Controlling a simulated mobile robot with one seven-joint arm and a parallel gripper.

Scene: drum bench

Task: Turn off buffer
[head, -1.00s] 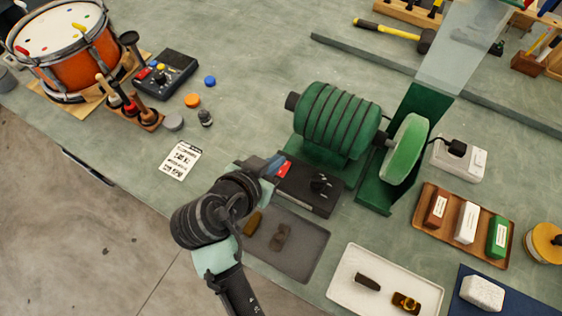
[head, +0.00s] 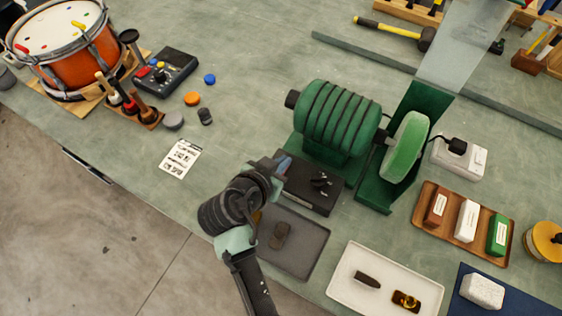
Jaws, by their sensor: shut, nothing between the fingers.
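The buffer is a green ribbed motor (head: 337,121) with a pale green wheel (head: 406,148) on its right side. A black control box (head: 310,188) with a dark knob or lever on top sits in front of the motor. My gripper (head: 284,164) is shut and empty at the box's back left corner, close to or touching it; I cannot tell which. The red switch part on that corner is hidden behind my gripper. Whether the wheel is turning cannot be told.
A grey tray (head: 313,239) with dark pieces lies just right of my arm. A white tray (head: 345,298) is further right. A wooden tray of bars (head: 462,250) and a white power strip (head: 462,160) stand at the right.

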